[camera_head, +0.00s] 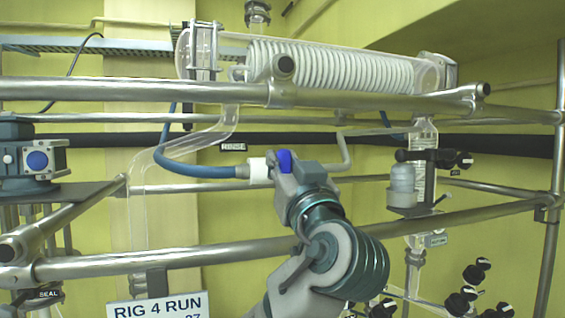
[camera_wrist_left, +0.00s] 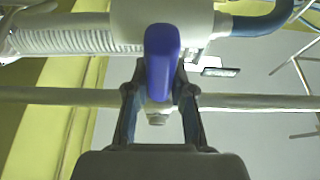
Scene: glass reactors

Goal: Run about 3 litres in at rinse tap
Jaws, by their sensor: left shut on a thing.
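The rinse tap has a white body (camera_head: 258,170) and a blue lever (camera_head: 285,160), below and right of the RINSE label (camera_head: 233,147). A blue hose (camera_head: 205,168) joins its left end. My left gripper (camera_head: 284,176) is shut on the blue lever, and its fingers hide part of the tap in the head view. In the left wrist view the blue lever (camera_wrist_left: 162,62) stands between the two fingers of my left gripper (camera_wrist_left: 160,92), below the pale tap body (camera_wrist_left: 205,22). Whether liquid runs through is not visible. My right gripper is not in view.
A horizontal glass condenser with a coil (camera_head: 330,68) lies above the tap. Steel rails (camera_head: 200,252) cross in front and behind. A RIG 4 RUN sign (camera_head: 156,307) is at lower left.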

